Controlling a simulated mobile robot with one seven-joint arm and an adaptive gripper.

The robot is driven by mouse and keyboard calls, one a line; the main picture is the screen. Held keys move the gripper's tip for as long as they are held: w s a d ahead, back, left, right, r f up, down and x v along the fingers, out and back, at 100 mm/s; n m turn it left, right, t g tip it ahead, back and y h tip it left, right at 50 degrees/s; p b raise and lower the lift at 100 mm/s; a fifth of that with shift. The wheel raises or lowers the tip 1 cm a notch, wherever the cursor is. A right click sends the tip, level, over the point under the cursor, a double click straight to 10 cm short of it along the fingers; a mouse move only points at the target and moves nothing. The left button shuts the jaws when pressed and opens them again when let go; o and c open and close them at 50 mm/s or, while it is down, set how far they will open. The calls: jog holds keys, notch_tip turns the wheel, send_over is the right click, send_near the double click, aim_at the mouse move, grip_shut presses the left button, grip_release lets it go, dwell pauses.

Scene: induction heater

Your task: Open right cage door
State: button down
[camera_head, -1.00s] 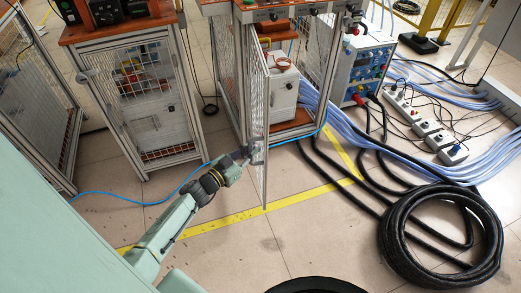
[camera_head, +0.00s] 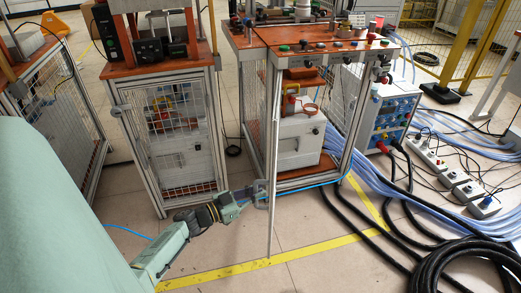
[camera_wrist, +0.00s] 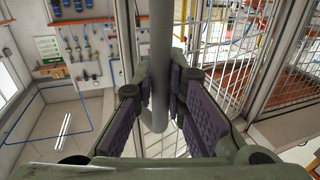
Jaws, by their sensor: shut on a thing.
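The right cage door (camera_head: 273,165) stands swung out from the front of the right cage (camera_head: 310,40). In the head view it is nearly edge-on, with its lower end out over the floor. My gripper (camera_head: 259,194) is at the door's lower part, on its left side. In the wrist view, my gripper (camera_wrist: 158,98) is shut around a grey vertical bar, the door handle (camera_wrist: 158,50), which lies between the dark purple finger pads. The hinge side is partly hidden behind other frame bars.
A middle cage (camera_head: 170,100) with its mesh front stands left of the door, close to my arm. Inside the right cage is a white unit (camera_head: 297,140). Black cables (camera_head: 470,265) and power strips (camera_head: 455,175) lie right. Floor with yellow tape (camera_head: 300,253) is open in front.

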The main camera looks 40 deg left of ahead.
jog(key=shift+s+f, duration=0.2)
jog(key=shift+f, duration=0.05)
jog(key=c, duration=1.9)
grip_release()
jog(key=shift+c, duration=0.2)
jog(key=o, duration=0.3)
jog(key=shift+r, duration=0.15)
jog(key=shift+o, duration=0.2)
jog(key=shift+w, duration=0.1)
